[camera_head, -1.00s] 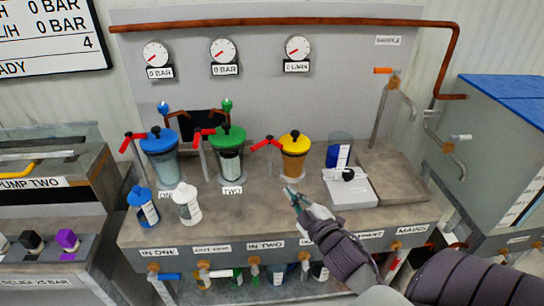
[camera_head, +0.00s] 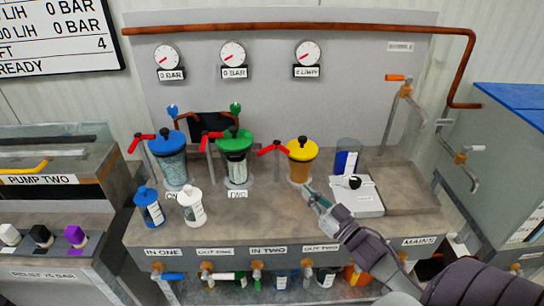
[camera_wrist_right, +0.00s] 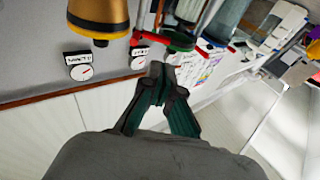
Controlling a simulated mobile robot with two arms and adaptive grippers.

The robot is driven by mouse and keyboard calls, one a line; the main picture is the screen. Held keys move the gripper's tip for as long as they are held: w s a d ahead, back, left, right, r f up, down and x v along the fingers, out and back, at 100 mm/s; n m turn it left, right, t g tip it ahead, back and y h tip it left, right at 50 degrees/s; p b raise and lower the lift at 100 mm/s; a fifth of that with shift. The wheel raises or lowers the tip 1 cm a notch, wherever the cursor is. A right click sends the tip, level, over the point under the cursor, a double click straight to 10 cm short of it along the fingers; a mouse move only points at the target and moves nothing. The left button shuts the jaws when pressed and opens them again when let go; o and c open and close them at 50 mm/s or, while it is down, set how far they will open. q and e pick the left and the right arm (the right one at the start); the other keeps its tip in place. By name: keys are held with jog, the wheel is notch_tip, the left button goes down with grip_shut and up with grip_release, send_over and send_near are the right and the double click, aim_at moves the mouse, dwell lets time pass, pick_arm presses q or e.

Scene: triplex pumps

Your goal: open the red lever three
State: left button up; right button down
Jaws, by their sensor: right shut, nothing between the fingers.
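Three red levers stand on posts along the bench. The third red lever (camera_head: 272,149) is just left of the yellow-lidded canister (camera_head: 302,162), its handle pointing left. The first red lever (camera_head: 141,141) is by the blue-lidded canister and the second (camera_head: 209,140) by the green-lidded one. My right gripper (camera_head: 309,190) is shut and empty, in front of the yellow-lidded canister and to the lower right of lever three, apart from the lever. In the right wrist view its closed fingers (camera_wrist_right: 157,75) point toward the canisters, with the yellow one (camera_wrist_right: 98,18) at upper left. My left gripper is out of view.
A white scale-like box (camera_head: 355,195) stands close right of my right gripper. A blue bottle (camera_head: 149,207) and a white bottle (camera_head: 192,206) stand at the front left of the bench. The bench top between them and my gripper is clear.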

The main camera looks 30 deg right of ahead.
pick_arm(q)
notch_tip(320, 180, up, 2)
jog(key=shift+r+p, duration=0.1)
jog(key=shift+p, duration=0.85)
pick_arm(e)
jog(key=x, duration=1.4)
jog(key=shift+w, duration=0.35)
jog(key=shift+r, duration=0.1)
